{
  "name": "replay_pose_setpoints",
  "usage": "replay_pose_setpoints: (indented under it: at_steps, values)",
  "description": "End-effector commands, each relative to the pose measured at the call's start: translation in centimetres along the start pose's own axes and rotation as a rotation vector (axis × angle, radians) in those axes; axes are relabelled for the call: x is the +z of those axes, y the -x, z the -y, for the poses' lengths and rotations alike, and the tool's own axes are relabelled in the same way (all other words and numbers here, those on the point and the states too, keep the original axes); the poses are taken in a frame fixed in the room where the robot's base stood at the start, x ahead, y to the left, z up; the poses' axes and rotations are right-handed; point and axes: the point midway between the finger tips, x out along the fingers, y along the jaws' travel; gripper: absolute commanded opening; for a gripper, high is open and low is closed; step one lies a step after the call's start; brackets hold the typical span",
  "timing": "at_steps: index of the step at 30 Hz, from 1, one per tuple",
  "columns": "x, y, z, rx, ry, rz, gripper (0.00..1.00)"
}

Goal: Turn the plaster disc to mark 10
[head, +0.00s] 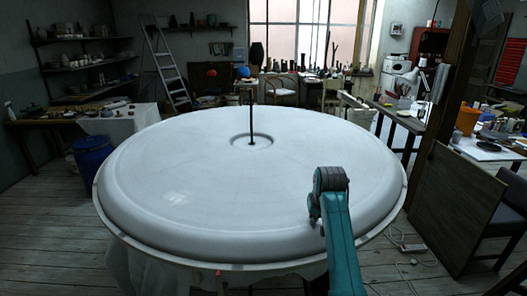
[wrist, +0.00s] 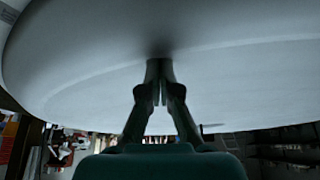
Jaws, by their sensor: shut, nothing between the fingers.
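The large white plaster disc (head: 180,170) lies level and fills the middle of the head view. Its rounded rim faces me, and a dark upright rod (head: 251,115) rises from the ring-shaped recess at its centre. I see no readable number marks on it. A small red spot (head: 218,272) shows on the pale edge below the front rim. In the wrist view the disc (wrist: 90,60) fills the upper part. My gripper (wrist: 159,68) is shut and empty, with its fingertips at the disc's surface over a dark shadow. I cannot tell whether they touch it. My arm hides part of the front right rim.
A blue bin (head: 92,155) stands left of the disc, near a cluttered bench. A stepladder (head: 168,70) leans at the back left. A dark panel (head: 455,205) and a worktable stand at the right. Cables lie on the floor at the lower right.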

Motion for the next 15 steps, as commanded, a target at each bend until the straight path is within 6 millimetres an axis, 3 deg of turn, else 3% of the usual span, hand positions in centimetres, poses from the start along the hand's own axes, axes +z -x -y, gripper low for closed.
replay_pose_setpoints:
  at_steps: [15]
  values:
    - [0.60,-0.84,0.40,-0.001,0.001,0.006,0.00]
